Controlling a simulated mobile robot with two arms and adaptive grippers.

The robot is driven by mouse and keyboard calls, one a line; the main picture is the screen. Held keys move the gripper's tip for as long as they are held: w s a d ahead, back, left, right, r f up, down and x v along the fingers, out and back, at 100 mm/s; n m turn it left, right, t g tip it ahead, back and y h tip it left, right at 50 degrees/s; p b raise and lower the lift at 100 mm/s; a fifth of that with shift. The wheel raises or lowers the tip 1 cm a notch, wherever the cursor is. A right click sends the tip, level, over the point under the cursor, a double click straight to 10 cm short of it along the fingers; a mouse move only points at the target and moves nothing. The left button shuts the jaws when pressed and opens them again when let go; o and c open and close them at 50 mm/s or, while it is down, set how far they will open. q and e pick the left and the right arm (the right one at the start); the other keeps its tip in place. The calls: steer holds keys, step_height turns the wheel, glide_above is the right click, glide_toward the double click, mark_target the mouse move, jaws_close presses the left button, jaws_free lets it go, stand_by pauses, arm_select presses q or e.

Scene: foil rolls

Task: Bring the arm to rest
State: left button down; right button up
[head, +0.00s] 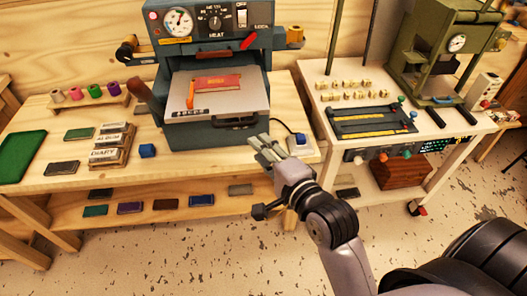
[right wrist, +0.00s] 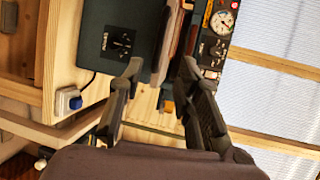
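My right gripper (head: 263,147) hangs in the air in front of the lower right side of the blue-grey hot press (head: 225,130), with its arm coming up from the lower right of the head view. In the right wrist view the two dark fingers of this gripper (right wrist: 162,66) stand apart with nothing held between them. The press body and its dial lie beyond the fingers there. My left gripper is in neither view. A red book cover (head: 218,81) lies on the press plate (head: 245,100).
Foil rolls (head: 94,90) stand on a wooden rack at the left of the bench (head: 195,180). Small blocks, dark pads and a green tray (head: 20,157) lie near them. A second table (head: 440,136) with a green press (head: 440,75) stands right. Floor in front is open.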

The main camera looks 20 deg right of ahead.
steer(key=shift+f, duration=0.1)
stand_by(0.5)
step_height(320, 180, down, 20)
steer(key=w+a+f+n+g, duration=0.1)
steer(key=a+n+g, duration=0.1)
steer(key=n+g, duration=0.25)
steer(key=s+f+n+g, duration=0.2)
steer(key=s+f+n, duration=0.15)
steer(key=f, duration=0.65)
steer(key=s+f+n+g, duration=0.15)
steer(key=s+f, duration=0.25)
steer(key=f, duration=0.6)
steer(key=s+d+f+n+g, duration=0.2)
steer(key=s+f+n, duration=0.1)
steer(key=s+f, duration=0.4)
steer(key=s+d+f+n+g+h, duration=0.1)
steer(key=s+d+f+n+g, duration=0.1)
steer(key=s+f, duration=0.5)
steer(key=s+d+f+n+g+h, duration=0.1)
steer(key=s+f+n, duration=0.4)
steer(key=s, duration=1.1)
step_height(320, 180, down, 2)
steer(key=d+g, duration=0.1)
steer(key=d, duration=0.1)
steer(key=shift+s+d+f+n+g, duration=0.15)
steer(key=shift+s+d+n+g, duration=0.15)
steer(key=shift+s+d+n, duration=0.1)
